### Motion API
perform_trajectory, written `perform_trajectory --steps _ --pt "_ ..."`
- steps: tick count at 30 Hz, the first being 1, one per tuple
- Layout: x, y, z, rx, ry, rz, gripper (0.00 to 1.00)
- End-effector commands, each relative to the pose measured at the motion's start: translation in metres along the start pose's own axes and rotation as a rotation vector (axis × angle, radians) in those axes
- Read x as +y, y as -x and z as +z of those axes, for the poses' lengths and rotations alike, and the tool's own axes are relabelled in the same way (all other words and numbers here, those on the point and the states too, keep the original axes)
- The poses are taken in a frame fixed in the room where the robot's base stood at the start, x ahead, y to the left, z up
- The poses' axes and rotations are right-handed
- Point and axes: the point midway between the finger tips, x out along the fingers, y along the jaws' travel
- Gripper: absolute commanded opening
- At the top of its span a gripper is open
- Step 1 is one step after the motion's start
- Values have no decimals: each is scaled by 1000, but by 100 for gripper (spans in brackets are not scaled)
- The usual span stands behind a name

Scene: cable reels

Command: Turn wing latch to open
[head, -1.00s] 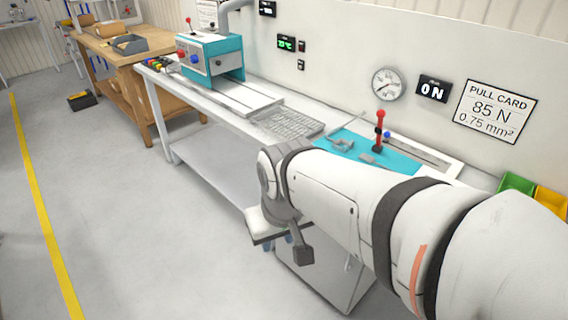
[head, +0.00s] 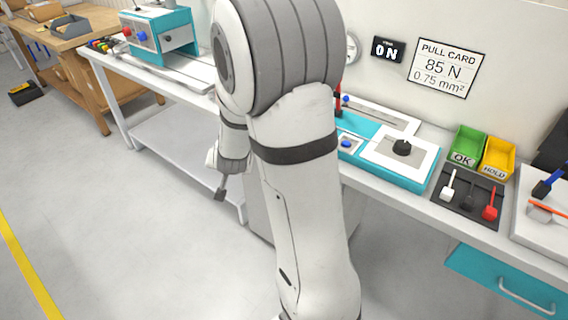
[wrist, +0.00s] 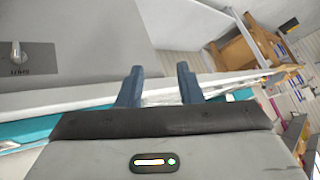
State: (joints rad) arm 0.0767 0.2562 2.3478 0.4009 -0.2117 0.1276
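My gripper (wrist: 160,70) shows in the wrist view with its two blue-grey fingers apart and nothing between them. A small pale metal fitting (wrist: 17,52) stands on a grey plate at the upper left of the wrist view, with a small label I cannot read beside it. It may be the wing latch, but its shape is too small to be sure. The gripper is apart from it, to its right.
The white bench (head: 400,205) runs along the wall. A teal fixture with a black knob (head: 402,147), a green bin (head: 467,146), a yellow bin (head: 497,158) and a dark tool tray (head: 452,203) are on it. Open floor (head: 110,240) lies at the left.

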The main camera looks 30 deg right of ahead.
Motion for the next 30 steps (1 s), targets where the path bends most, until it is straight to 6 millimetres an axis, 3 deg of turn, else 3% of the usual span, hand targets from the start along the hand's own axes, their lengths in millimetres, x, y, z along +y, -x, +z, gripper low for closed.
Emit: perform_trajectory --steps 1,6,12,18,21,27,30 --pt "12 -24 0 39 -40 36 33" --pt "62 -83 -6 233 -158 171 33" --pt "136 -126 8 477 -213 369 33" --pt "206 -136 37 714 -166 570 33" --pt "229 -132 52 809 -119 644 33" --pt "250 -122 70 916 -44 723 33" --pt "254 -121 69 935 -32 734 33"
